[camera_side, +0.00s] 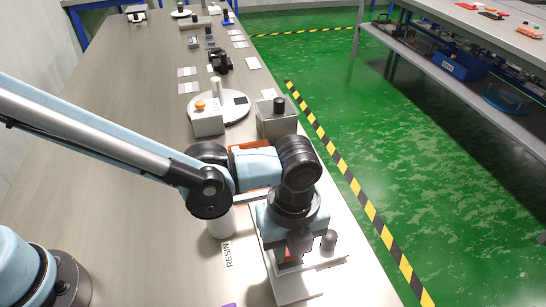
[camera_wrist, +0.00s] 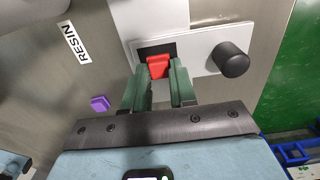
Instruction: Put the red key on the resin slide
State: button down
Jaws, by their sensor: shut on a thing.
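My gripper (camera_wrist: 159,74) is shut on the red key (camera_wrist: 158,65), with one green finger on each side of it. In the wrist view the red key is at a dark slot in the white resin slide (camera_wrist: 197,51). I cannot tell whether the key touches the slide or hangs just above it. The slide has a black knob (camera_wrist: 231,59) at its right end. A RESIN label (camera_wrist: 76,42) lies to the left. In the side view my gripper (camera_side: 291,254) points down over the slide, and my wrist hides most of the key.
A purple block (camera_wrist: 100,103) lies on the bench left of my gripper. In the side view, a box with an orange button (camera_side: 207,122) and a box with a black knob (camera_side: 277,122) stand beyond my arm. The bench's left part is clear.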

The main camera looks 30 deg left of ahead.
jog(key=shift+f, duration=0.2)
jog(key=c, duration=0.9)
grip_release()
jog(key=shift+r, duration=0.1)
